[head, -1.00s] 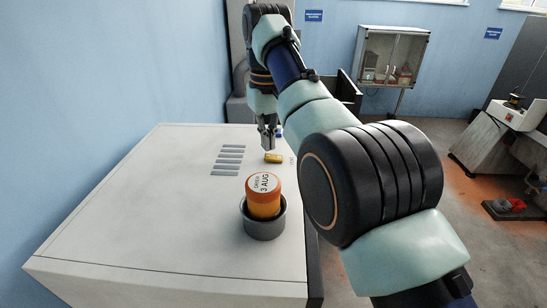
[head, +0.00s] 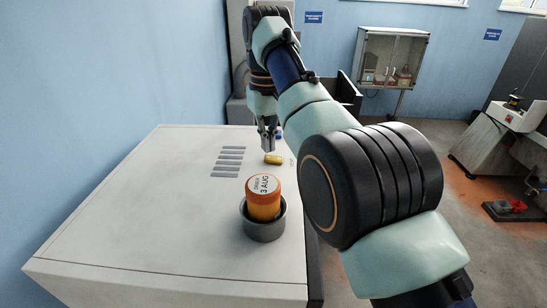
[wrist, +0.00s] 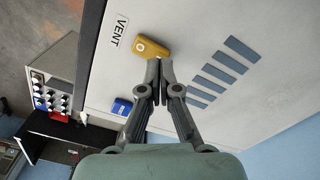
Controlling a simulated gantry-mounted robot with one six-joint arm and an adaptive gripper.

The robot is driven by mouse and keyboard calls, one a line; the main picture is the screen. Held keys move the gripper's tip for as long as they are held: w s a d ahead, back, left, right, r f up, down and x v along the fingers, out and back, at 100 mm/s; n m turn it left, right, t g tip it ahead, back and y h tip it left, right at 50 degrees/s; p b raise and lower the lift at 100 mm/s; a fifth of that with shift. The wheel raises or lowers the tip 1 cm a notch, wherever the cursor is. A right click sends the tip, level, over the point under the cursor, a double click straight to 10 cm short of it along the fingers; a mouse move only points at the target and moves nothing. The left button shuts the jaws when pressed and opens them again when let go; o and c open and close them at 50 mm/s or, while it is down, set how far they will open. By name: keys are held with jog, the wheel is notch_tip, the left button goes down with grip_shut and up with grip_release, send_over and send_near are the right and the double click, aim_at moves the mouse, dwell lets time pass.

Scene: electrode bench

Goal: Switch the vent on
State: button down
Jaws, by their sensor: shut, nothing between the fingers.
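The vent switch is a yellow rocker (wrist: 150,48) on the white top panel, next to a "VENT" label (wrist: 118,34) in the wrist view. It also shows in the head view (head: 273,159). The end of the rocker near the label looks raised in the head view, but its exact tilt is hard to tell. My gripper (wrist: 160,62) is shut and empty. Its fingertips are right beside the yellow rocker in the wrist view. In the head view my gripper (head: 268,148) hangs just above and behind the rocker; whether it touches cannot be told.
A blue switch (wrist: 122,107) sits close to my fingers. Several grey vent slats (head: 228,161) lie left of the rocker. The left part of the white top (head: 140,215) is clear.

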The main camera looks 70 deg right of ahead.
aim_at(268, 157)
jog(key=shift+f+b, duration=1.2)
jog(key=shift+f, duration=0.05)
dwell(0.4)
jog(key=shift+r, duration=0.1)
notch_tip(268, 157, up, 7)
jog(key=p, duration=0.7)
dwell(0.4)
